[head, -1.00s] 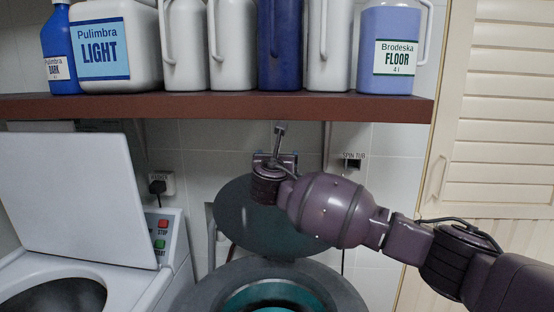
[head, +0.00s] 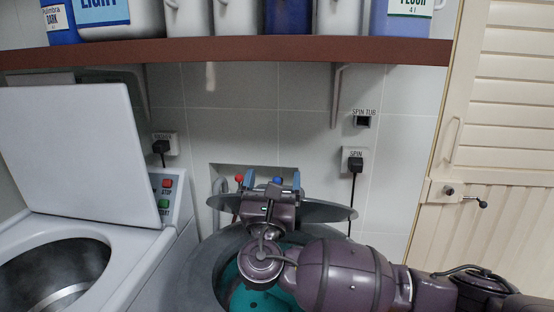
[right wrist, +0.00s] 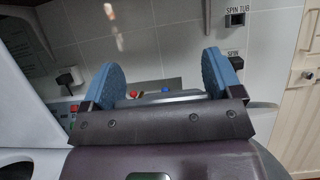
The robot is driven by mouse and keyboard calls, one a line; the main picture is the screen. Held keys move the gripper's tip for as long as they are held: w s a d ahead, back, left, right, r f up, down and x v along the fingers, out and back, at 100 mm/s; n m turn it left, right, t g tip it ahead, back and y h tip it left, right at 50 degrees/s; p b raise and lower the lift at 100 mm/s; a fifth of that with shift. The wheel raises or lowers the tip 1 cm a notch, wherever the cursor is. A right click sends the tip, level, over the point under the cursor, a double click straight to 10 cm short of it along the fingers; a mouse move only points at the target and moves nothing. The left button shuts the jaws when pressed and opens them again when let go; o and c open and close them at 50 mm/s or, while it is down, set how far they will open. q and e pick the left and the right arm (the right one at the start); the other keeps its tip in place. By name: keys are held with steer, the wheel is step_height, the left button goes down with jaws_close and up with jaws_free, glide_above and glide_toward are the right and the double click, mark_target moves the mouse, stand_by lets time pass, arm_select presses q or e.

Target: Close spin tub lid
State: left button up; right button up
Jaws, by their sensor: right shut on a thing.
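The spin tub (head: 203,268) is a grey round tub with a teal inside, at the lower middle of the head view. Its dark grey round lid (head: 328,211) shows nearly edge-on behind and above the opening, still raised at the back. My right gripper (head: 272,181) is at the lid, with its two blue fingers pointing up and away. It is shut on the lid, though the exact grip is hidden. In the right wrist view the fingers stand apart, with a grey edge of the lid (right wrist: 160,99) between them. My left gripper is not in view.
The washing machine (head: 150,245) stands at left with its white lid (head: 70,155) up. A brown shelf (head: 230,49) with bottles runs above. Red (head: 239,178) and blue (head: 277,180) knobs sit behind the tub. A plug and cable (head: 355,165) hang on the wall. A louvred door (head: 500,130) is at right.

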steer(key=s+f, duration=0.3)
steer(key=f, duration=0.1)
steer(key=shift+s+a, duration=0.15)
steer(key=shift+a, duration=0.2)
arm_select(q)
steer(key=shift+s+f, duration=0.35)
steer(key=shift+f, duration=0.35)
arm_select(e)
steer(key=shift+s+a+f, duration=0.1)
steer(key=shift+s+f, duration=0.25)
steer(key=shift+f, duration=0.05)
